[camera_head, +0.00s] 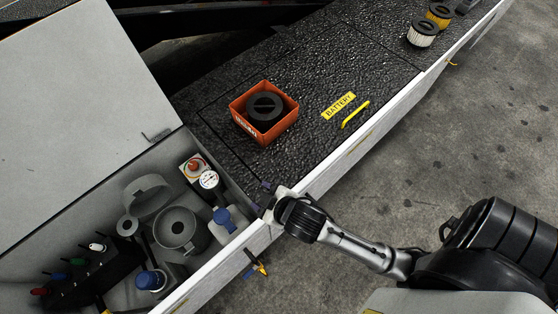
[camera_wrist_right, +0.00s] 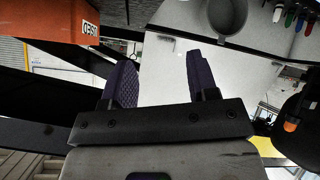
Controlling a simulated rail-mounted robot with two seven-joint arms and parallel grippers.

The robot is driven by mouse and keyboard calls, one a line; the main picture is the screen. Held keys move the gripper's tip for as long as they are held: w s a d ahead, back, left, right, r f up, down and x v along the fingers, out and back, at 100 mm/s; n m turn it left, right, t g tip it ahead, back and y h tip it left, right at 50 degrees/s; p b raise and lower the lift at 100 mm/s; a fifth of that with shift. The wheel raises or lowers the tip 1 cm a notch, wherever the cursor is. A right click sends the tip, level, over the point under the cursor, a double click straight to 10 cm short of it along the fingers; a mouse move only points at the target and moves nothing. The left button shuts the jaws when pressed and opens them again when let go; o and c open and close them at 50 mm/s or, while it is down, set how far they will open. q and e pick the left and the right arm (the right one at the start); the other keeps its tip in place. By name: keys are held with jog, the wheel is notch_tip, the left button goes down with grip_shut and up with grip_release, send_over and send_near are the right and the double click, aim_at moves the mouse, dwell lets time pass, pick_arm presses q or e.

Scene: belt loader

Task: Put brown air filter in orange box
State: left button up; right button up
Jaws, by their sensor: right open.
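The orange box (camera_head: 265,137) stands on the black textured deck in the head view. It also shows at the upper left of the right wrist view (camera_wrist_right: 45,22), with a white "USED" label. A filter with a round black top (camera_head: 265,105) sits inside the box; its side colour is hidden, so I cannot tell whether it is the brown one. No plainly brown filter shows elsewhere. My right gripper (camera_head: 266,199) is open and empty, below the box in the picture, near the deck's front edge. Its two fingers stand apart in the right wrist view (camera_wrist_right: 162,78). My left gripper is out of view.
A white-sided filter (camera_head: 422,39) and a yellow filter (camera_head: 440,14) stand at the deck's far right. A yellow handle (camera_head: 355,114) lies by the "BATTERY" label.

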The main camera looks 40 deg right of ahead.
jog(key=s+d+f+m+g, duration=0.1)
jog(key=s+d+f+g, duration=0.1)
jog(key=s, duration=0.5)
jog(key=s+d+f+m+g, duration=0.2)
jog(key=s+d+f+g, duration=0.1)
jog(key=s, duration=0.5)
jog(key=shift+d+g, duration=0.45)
jog(key=shift+g, duration=0.55)
